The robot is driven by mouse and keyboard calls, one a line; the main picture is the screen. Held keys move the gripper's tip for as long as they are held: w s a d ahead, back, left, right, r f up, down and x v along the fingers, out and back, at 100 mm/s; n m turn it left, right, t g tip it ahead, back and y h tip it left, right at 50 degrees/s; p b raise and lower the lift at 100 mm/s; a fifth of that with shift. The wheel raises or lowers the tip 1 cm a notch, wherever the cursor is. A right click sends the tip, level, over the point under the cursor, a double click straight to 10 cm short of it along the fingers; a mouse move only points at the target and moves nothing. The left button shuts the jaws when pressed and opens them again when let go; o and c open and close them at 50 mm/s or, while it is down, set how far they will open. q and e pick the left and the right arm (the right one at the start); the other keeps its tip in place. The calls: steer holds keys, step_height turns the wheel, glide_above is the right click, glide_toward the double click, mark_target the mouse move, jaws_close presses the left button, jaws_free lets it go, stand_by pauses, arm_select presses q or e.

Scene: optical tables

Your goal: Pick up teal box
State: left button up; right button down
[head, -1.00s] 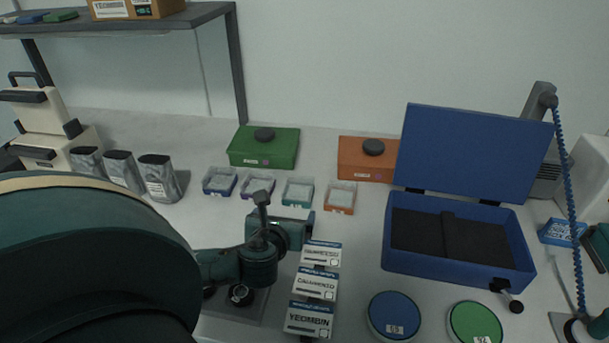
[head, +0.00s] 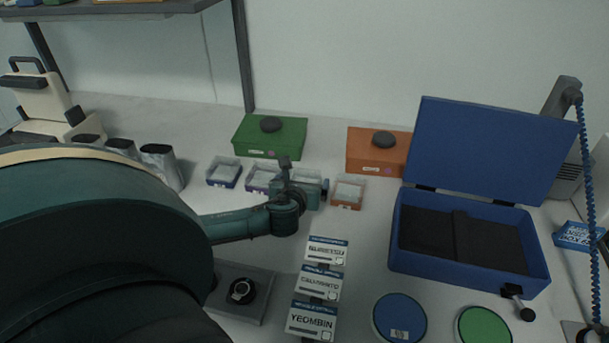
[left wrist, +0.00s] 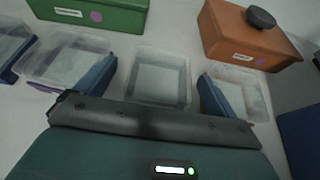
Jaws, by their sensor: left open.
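The teal box (head: 308,175) stands in the row of small clear-topped boxes, partly hidden by my left gripper (head: 300,192) in the head view. In the left wrist view the box (left wrist: 160,72) shows as a clear, pale-filled container between the two blue fingers of my left gripper (left wrist: 156,84). That gripper is open, with one finger to each side of the box and nothing held. The teal lower part of the box is hidden in the wrist view. My right gripper is not in view.
A purple box (head: 262,179) stands close to the left and an orange box (head: 347,193) close to the right. Behind are a green case (head: 270,138) and an orange case (head: 376,151). Labelled boxes (head: 320,285) stand in front; an open blue case (head: 470,275) is right.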

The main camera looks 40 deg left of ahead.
arm_select(q)
steer(key=x, duration=0.4)
steer(key=shift+w+r, duration=0.1)
steer(key=shift+r, duration=0.05)
steer(key=shift+c, duration=0.4)
steer(key=c, duration=1)
